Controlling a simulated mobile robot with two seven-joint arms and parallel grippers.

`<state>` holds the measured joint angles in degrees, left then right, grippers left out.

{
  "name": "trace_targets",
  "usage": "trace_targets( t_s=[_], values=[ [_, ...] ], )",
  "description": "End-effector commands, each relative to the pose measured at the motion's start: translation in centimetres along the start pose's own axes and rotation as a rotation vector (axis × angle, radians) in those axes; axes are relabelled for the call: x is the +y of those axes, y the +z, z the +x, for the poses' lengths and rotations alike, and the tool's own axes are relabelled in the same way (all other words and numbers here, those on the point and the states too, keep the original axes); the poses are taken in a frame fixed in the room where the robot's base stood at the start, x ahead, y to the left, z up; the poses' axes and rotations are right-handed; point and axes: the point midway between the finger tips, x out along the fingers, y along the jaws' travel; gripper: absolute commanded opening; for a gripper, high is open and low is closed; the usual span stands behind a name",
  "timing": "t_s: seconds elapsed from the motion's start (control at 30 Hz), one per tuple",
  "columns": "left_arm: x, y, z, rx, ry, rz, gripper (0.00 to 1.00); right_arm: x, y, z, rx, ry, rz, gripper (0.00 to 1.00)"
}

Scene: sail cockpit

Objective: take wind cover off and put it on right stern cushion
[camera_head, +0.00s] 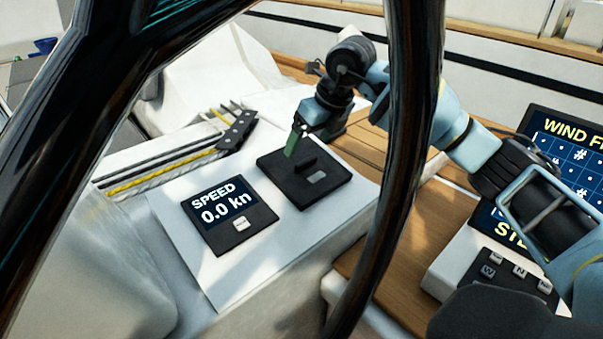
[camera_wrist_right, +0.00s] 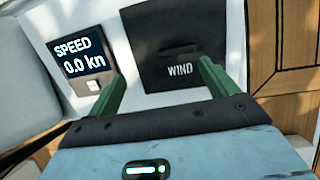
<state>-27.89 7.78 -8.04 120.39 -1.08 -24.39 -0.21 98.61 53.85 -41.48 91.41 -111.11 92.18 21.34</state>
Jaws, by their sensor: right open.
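The wind cover (camera_head: 325,195) is a flat black square with a raised handle, lying on the white console panel beside the speed display. In the right wrist view the cover (camera_wrist_right: 150,72) shows the word WIND and its dark handle. My right gripper (camera_head: 296,142) is open and empty, its green fingers above the cover near its far edge. In the wrist view the gripper's fingers (camera_wrist_right: 161,78) are spread toward the cover, with the handle ahead between them. I cannot make out which surface is the right stern cushion. My left gripper is not in view.
The speed display (camera_head: 230,215) reads 0.0 kn left of the cover. Dark curved wheel bars (camera_head: 385,235) cross the near foreground. A panel with lettered buttons (camera_head: 510,272) and blue screens stand at right. Rope clutches (camera_head: 237,130) with lines lie behind left.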

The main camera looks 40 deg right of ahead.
Motion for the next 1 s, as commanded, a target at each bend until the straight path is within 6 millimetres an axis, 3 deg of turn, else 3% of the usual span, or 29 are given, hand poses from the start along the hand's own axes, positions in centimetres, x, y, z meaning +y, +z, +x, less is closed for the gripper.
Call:
trace_targets(
  t_s=[0.1,0.33,0.57,0.77,1.0],
  values=[
    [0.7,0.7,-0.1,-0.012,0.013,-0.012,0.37,-1.3,-0.1,-0.2,0.019,-0.071,-0.012,0.85],
    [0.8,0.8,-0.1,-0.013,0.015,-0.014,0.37,-1.5,-0.2,-0.1,0.023,-0.082,-0.014,0.85],
    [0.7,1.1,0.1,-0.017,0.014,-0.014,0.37,-1.6,-0.2,2.1,0.024,-0.08,-0.013,0.85],
    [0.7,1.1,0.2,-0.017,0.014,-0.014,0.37,-1.8,-0.1,2.6,0.022,-0.079,-0.013,0.85],
    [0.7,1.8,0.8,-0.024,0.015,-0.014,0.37,-2.6,0.2,5.9,0.024,-0.078,-0.013,0.85]
  ],
)
